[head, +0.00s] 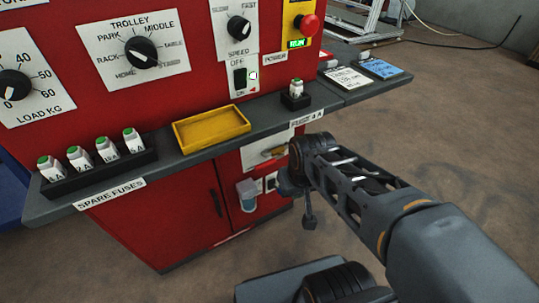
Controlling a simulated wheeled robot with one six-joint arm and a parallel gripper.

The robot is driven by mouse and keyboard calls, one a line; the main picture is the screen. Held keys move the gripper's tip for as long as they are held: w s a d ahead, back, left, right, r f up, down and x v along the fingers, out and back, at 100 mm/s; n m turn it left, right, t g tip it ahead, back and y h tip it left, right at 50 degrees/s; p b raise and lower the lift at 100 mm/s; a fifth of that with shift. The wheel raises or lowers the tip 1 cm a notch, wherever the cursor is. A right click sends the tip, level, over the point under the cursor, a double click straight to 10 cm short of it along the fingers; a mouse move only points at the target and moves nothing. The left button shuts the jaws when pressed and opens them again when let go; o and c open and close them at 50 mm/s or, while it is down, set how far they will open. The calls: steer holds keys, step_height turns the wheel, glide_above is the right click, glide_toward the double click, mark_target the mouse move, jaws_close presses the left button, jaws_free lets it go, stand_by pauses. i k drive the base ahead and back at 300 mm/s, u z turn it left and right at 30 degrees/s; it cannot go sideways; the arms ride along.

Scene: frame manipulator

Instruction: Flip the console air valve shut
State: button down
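A white panel (255,156) on the lower front of the red console carries what looks like the air valve, with a small yellowish lever (274,152) lying roughly crosswise. My arm's wrist covers the panel's right side, so the lever's far end and exact angle are unclear. My gripper (309,222) is small and dark in the head view, hanging below the wrist, just right of the console's lower front. It appears apart from the lever. Its fingers are too small and dark to tell whether they are open or shut.
A grey shelf (190,162) juts out above the valve, bearing a yellow tray (212,129), a row of spare fuses (104,148) and a single fuse (295,92). A clear bowl (247,196) hangs below the valve panel. Brown floor lies open to the right.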

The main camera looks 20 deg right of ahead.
mark_target(270, 163)
steer(key=z, duration=1.7)
steer(key=k, duration=1.2)
steer(key=u, duration=1.4)
steer(key=i, duration=0.5)
